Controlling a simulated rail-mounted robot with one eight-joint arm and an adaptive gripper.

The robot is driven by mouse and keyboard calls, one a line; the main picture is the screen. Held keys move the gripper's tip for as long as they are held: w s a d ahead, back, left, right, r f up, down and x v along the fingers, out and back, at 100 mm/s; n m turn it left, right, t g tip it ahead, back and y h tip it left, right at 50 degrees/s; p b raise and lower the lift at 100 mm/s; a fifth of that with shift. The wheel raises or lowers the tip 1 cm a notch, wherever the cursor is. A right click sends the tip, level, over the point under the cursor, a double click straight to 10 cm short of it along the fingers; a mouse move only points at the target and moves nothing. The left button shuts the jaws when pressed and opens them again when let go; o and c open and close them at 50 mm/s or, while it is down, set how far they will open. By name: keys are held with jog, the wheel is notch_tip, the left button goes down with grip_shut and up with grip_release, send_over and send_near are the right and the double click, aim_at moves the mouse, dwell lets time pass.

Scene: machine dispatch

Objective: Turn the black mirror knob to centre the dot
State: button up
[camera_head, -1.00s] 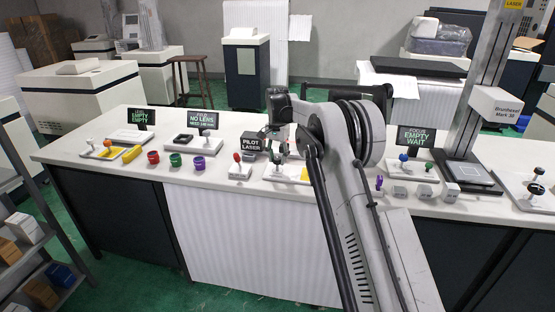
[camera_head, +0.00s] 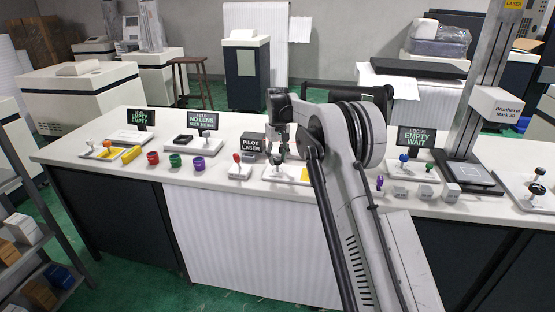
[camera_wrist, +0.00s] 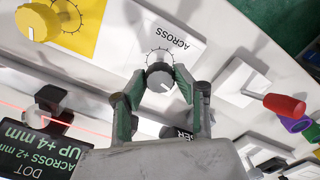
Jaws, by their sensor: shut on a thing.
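In the wrist view, my gripper (camera_wrist: 158,84) has its two green-sided fingers closed on either side of a round knob (camera_wrist: 160,76). The knob looks dark at its rim with a pale grey face, and stands on a white plate (camera_wrist: 178,38) with a ring of tick marks and the word ACROSS. A dark display (camera_wrist: 45,150) at the lower left reads DOT, ACROSS +2 mm, UP +4 mm. In the head view my gripper (camera_head: 281,152) is low over the bench behind my arm, and the knob is largely hidden there. The dot itself is not clearly visible.
A yellow knob (camera_wrist: 38,22) on a yellow plate is close by in the wrist view. A thin red beam crosses near a black block (camera_wrist: 49,97). A red-handled lever (camera_wrist: 284,104) stands on the other side. The PILOT LASER box (camera_head: 252,143) is left of my gripper.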

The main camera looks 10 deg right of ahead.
aim_at(278, 159)
jog(key=shift+n, duration=1.3)
jog(key=o, duration=1.1)
notch_tip(278, 159, up, 12)
jog(key=shift+r, duration=0.1)
